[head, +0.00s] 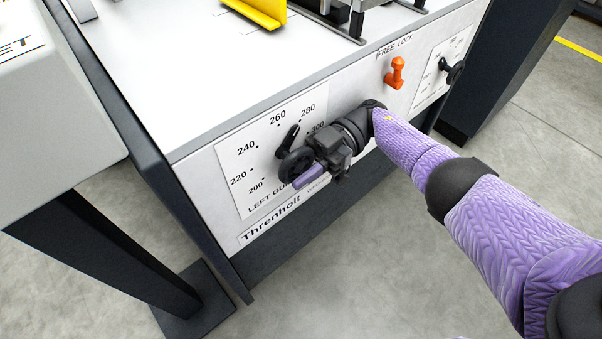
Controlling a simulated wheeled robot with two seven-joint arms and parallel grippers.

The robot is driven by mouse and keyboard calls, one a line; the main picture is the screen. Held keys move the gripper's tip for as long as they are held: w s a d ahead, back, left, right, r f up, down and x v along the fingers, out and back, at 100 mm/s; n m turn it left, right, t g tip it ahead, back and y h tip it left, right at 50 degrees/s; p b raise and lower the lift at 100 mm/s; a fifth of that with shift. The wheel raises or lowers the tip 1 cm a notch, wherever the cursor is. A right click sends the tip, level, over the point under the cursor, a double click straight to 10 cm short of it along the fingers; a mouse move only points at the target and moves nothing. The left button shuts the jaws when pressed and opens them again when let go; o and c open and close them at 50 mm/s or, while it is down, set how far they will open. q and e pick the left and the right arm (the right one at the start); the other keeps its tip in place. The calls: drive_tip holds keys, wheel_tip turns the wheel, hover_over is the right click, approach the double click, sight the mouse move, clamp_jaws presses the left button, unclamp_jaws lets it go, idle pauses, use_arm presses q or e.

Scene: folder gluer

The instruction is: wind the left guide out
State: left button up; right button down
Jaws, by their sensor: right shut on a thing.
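The left guide dial (249,157) is a white plate with a scale running from 200 to past 300, on the front of the white machine. Its black handwheel (296,164) has a pointer-like arm reaching up toward about 270. My right gripper (309,174), on the purple arm coming in from the right, is at the handwheel's lower right side and is shut on it. The gripper hides part of the wheel and of the "LEFT GUIDE" lettering. My left gripper is not in view.
An orange lock lever (396,73) under "FREE LOCK" stands upright right of the dial. A second dial with a black knob (452,71) is farther right. A yellow guide (258,11) sits on the machine top. A grey cabinet (52,100) stands at left.

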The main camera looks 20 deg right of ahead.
drive_tip(key=y+b, duration=0.1)
drive_tip(key=g+y+b, duration=0.1)
drive_tip(key=shift+s+a+f+y, duration=0.1)
drive_tip(key=shift+a+f+y, duration=0.2)
drive_tip(key=shift+f, duration=0.05)
drive_tip(key=shift+a+g+y+b, duration=0.15)
drive_tip(key=shift+g+y+b, duration=0.15)
drive_tip(key=shift+y+b, duration=0.45)
drive_tip(key=shift+s+a+r+g+y+b, duration=0.1)
drive_tip(key=shift+a+g+y+b, duration=0.15)
drive_tip(key=shift+y, duration=0.4)
drive_tip(key=shift+s+r+g+y+b, duration=0.15)
drive_tip(key=shift+y+b, duration=0.2)
drive_tip(key=shift+y, duration=0.25)
drive_tip(key=shift+a+r+g+y+b, duration=0.1)
drive_tip(key=shift+a+g+y+b, duration=0.15)
drive_tip(key=shift+y, duration=0.3)
drive_tip(key=shift+r+g+y+b, duration=0.15)
drive_tip(key=shift+y+b, duration=0.15)
drive_tip(key=shift+y, duration=0.25)
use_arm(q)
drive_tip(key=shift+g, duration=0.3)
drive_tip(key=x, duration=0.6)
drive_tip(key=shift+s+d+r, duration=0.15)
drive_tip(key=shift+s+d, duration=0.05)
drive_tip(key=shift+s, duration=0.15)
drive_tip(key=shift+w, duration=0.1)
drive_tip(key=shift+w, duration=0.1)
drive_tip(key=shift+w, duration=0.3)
